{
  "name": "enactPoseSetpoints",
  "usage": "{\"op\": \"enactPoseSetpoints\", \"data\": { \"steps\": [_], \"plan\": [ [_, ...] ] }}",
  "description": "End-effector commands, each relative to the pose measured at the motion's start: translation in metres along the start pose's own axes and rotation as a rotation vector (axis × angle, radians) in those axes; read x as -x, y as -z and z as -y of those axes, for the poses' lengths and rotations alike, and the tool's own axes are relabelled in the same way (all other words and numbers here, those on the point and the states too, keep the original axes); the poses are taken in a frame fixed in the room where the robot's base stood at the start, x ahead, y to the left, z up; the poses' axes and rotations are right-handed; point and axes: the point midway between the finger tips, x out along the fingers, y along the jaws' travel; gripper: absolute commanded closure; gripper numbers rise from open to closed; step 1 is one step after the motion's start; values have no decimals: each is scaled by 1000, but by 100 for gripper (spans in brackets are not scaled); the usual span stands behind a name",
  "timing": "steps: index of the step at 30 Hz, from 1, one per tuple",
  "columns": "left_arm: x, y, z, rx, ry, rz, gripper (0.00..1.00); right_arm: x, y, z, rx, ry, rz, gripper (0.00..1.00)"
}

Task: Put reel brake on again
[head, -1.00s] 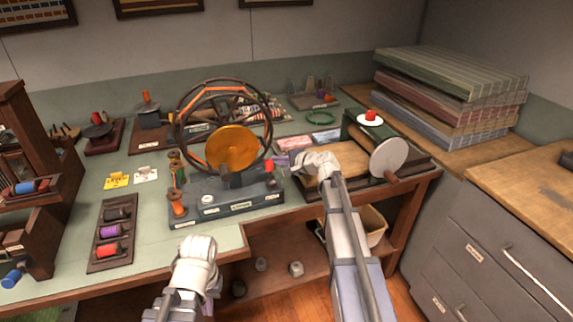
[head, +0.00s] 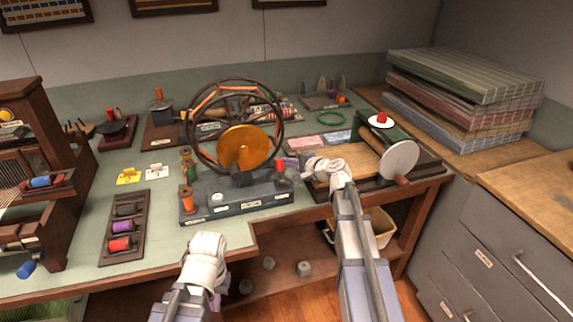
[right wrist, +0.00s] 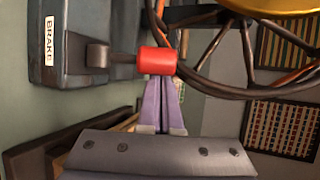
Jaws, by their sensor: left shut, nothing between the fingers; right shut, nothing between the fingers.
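The reel is a large spoked wheel (head: 205,151) with a golden disc hub (head: 244,148), standing upright on a dark base (head: 262,197). The brake is a short lever with a red knob (head: 280,165) at the base's right end. In the right wrist view the red knob (right wrist: 157,61) sits on a dark arm beside a plate labelled BRAKE (right wrist: 49,41). My right gripper (right wrist: 162,82) is shut and empty, its purple tips right at the knob; I cannot tell whether they touch. My left gripper (head: 207,250) is shut and empty in front of the table edge; its fingertips are hard to make out.
A tray of thread spools (head: 122,232) lies left of the reel, and a wooden rack (head: 70,150) stands further left. A board with a white disc (head: 400,158) stands to the right. Stacked boxes (head: 465,75) fill the back right corner.

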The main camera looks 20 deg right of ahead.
Motion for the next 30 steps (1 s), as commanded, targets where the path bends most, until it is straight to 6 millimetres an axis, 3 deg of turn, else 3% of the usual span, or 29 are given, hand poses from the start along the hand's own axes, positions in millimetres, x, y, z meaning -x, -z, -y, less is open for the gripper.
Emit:
{"op": "enactPoseSetpoints", "data": {
  "steps": [11, 23, 30],
  "plan": [
    [-23, 1, -2, 0, 0, 0, 100, 6, -4, -6, 43, 98, 1, 100],
    [-88, 5, -8, -1, 0, 0, 100, 24, -12, -15, 178, 395, 1, 100],
    [-86, 5, -8, 0, 0, 0, 100, 37, -18, -12, 190, 418, -2, 100]
  ]
}}
